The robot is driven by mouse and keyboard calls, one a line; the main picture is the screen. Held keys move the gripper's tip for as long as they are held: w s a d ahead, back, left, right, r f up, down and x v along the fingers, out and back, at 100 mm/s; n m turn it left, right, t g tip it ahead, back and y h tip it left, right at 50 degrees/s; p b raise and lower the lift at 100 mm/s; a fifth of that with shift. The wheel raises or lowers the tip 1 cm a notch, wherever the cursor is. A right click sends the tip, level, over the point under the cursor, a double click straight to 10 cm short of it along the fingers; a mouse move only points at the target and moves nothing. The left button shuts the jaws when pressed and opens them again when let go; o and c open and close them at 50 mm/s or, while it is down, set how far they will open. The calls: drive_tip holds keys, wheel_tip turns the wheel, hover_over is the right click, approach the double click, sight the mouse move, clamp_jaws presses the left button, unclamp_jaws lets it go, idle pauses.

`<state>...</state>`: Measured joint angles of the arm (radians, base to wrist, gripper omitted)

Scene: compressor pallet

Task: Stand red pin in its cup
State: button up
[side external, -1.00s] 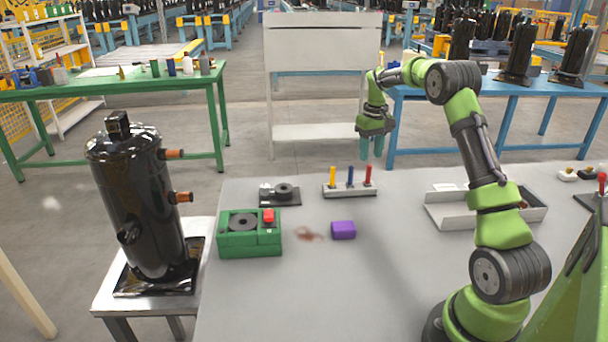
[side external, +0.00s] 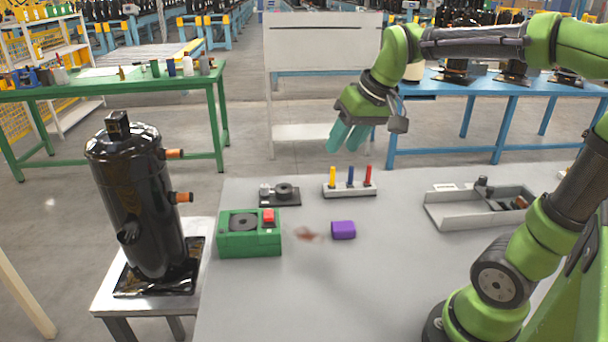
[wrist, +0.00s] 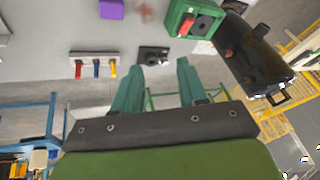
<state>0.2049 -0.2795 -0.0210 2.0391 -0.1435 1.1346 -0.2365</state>
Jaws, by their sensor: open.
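The red pin (side external: 368,175) stands upright at the right end of a pale rack (side external: 349,191), beside a blue pin (side external: 350,177) and a yellow pin (side external: 332,177). In the wrist view the red pin (wrist: 78,70) is at the left end of the rack. I cannot make out a separate cup; the pins' lower ends are hidden in the rack. My gripper (side external: 345,138) is in the air above the rack in the side view, its teal fingers apart and empty. In the wrist view the open fingers (wrist: 160,72) are clear of the rack.
A purple block (side external: 343,230) lies in front of the rack. A green box with a red button (side external: 250,240) and a small black fixture (side external: 280,194) are left of it. A metal tray (side external: 470,212) lies right. A black compressor (side external: 135,205) stands far left.

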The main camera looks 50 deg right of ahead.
drive_tip(key=s+a+f+t+y, duration=0.1)
drive_tip(key=s+a+f+t, duration=0.1)
drive_tip(key=s+a, duration=0.6)
drive_tip(key=shift+s+f, duration=0.65)
drive_tip(key=shift+f, duration=0.15)
